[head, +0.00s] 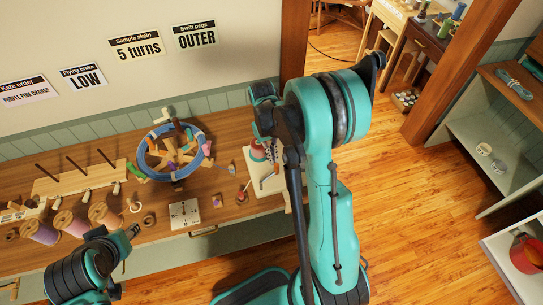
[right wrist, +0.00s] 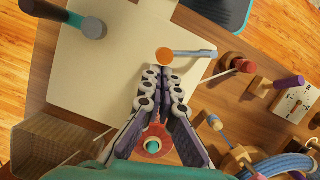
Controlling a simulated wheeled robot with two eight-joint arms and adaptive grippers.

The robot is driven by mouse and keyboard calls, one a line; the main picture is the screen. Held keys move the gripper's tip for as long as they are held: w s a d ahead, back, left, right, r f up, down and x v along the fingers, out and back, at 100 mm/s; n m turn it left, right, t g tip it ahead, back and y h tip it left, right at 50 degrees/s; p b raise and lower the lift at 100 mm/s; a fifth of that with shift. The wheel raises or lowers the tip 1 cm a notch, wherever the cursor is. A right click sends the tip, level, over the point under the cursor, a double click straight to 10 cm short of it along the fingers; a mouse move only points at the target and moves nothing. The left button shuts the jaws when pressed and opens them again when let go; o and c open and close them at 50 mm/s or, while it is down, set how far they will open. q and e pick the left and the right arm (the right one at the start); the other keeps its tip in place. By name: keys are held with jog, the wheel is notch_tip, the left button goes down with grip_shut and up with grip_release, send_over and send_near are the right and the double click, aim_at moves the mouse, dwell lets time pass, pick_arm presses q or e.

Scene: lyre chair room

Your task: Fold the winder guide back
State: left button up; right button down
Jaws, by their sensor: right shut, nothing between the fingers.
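The winder stands on a cream base board (head: 268,198), near the right end of the bench in the head view and largely hidden by my right arm. In the right wrist view the board (right wrist: 75,75) shows with a round orange cap (right wrist: 165,56) and a thin blue-grey bar (right wrist: 198,53) pointing right from it, which looks like the guide. A red disc with a teal centre (right wrist: 153,147) lies partly behind the fingers. My right gripper (right wrist: 162,74) is shut and empty, tips close beside the cap; contact is unclear. My left gripper (head: 132,231) is over the bench's front left; its jaws are unclear.
A blue-ringed swift (head: 142,165) with wooden arms stands left of the winder. A dark handle with a grey knob (right wrist: 92,28) is on the board's upper left. A mesh basket (right wrist: 50,148) is at lower left.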

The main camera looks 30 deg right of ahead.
jog(key=shift+s+d+m, duration=0.25)
jog(key=shift+s+m, duration=0.1)
jog(key=shift+m, duration=0.15)
jog(key=s+m, duration=0.1)
jog(key=s+m+y+b, duration=0.1)
jog(key=shift+s+d+m, duration=0.2)
jog(key=shift+d+m, duration=0.2)
jog(key=shift+s, duration=0.2)
jog(key=shift+w+a, duration=0.1)
jog(key=shift+w, duration=0.05)
